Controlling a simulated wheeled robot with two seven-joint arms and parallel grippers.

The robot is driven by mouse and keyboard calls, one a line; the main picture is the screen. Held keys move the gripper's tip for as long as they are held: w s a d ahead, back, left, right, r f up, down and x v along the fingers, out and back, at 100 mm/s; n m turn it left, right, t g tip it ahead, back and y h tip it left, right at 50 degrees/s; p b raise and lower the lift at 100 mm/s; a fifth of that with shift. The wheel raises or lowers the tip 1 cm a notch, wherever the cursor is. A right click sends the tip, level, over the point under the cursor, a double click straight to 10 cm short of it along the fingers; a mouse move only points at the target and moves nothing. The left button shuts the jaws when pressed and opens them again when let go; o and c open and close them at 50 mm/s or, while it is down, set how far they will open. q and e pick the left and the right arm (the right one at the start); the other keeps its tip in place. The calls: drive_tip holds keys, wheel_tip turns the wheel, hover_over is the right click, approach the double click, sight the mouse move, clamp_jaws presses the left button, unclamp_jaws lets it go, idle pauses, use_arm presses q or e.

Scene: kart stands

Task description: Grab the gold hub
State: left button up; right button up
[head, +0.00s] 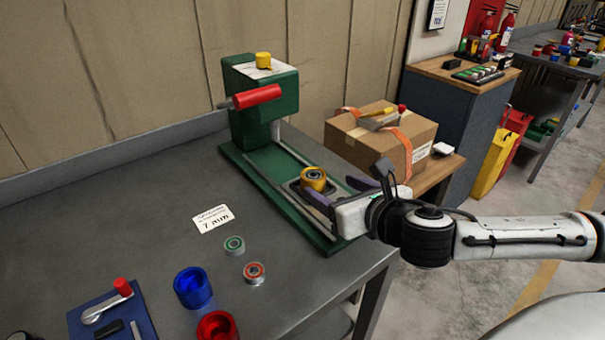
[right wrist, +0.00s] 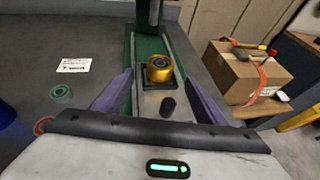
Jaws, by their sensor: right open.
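The gold hub (head: 314,178) is a short gold cylinder with a dark centre. It sits upright on a dark plate on the base of the green press (head: 262,119). In the right wrist view the hub (right wrist: 159,69) is ahead of my fingers, near the midline between them. My right gripper (head: 330,193) reaches in from the right, low over the press base, its purple fingers apart. In the right wrist view its fingers (right wrist: 159,92) stand open with nothing between the tips that they touch. My left gripper is not in view.
A red-handled lever (head: 257,96) sticks out from the press. Blue (head: 193,287) and red (head: 217,326) cups, two small bearings (head: 234,245) and a label card (head: 213,219) lie on the grey bench. A cardboard box (head: 381,143) stands behind my right gripper.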

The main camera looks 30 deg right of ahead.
sight(315, 177)
drive_tip(key=x, duration=0.7)
drive_tip(key=shift+w+d+p, duration=0.1)
drive_tip(key=shift+w+p, duration=0.25)
drive_tip(key=shift+w, duration=0.05)
drive_tip(key=shift+w+f, duration=0.2)
drive_tip(key=shift+w, duration=0.1)
drive_tip(key=c, duration=1.2)
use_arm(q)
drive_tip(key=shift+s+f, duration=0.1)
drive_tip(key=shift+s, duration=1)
use_arm(e)
drive_tip(key=shift+r, duration=0.15)
drive_tip(key=shift+c, duration=0.9)
